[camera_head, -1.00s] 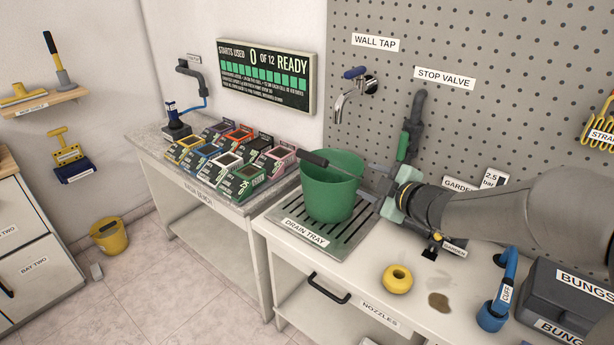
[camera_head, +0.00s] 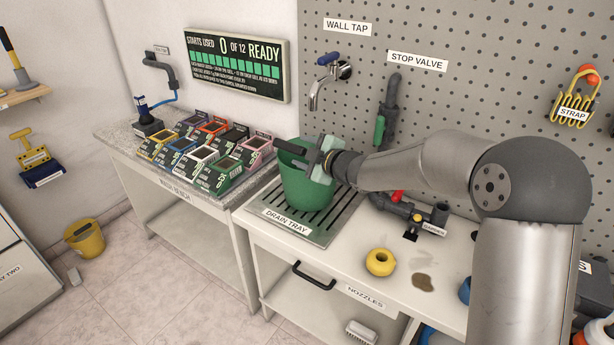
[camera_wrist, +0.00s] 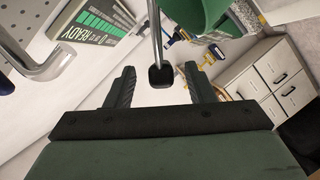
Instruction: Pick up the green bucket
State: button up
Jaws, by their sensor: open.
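The green bucket (camera_head: 306,193) stands upright on the drain tray (camera_head: 268,221). Its wire handle, with a dark grip (camera_head: 288,146), is over the bucket's mouth. My gripper (camera_head: 300,156) reaches in from the right at rim height and partly covers the bucket's right side. In the wrist view, my gripper's two dark fingers (camera_wrist: 160,84) are apart. The metal handle wire (camera_wrist: 154,28) and its black grip (camera_wrist: 160,75) appear between them; I cannot tell whether they touch. Part of the bucket (camera_wrist: 208,12) shows at the top.
Colored boxes (camera_head: 205,150) stand left of the bucket on the wash bench. The wall tap (camera_head: 318,88) and stop valve pipe (camera_head: 386,110) are behind it. A yellow bucket (camera_head: 85,239) stands on the floor.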

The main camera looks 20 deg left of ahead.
aim_at(293, 147)
jog(key=x, duration=0.4)
jog(key=shift+a, duration=0.3)
jog(key=shift+c, duration=0.3)
grip_shut()
jog(key=shift+r, duration=0.2)
jog(key=shift+r+p, duration=0.15)
jog(key=shift+p, duration=0.15)
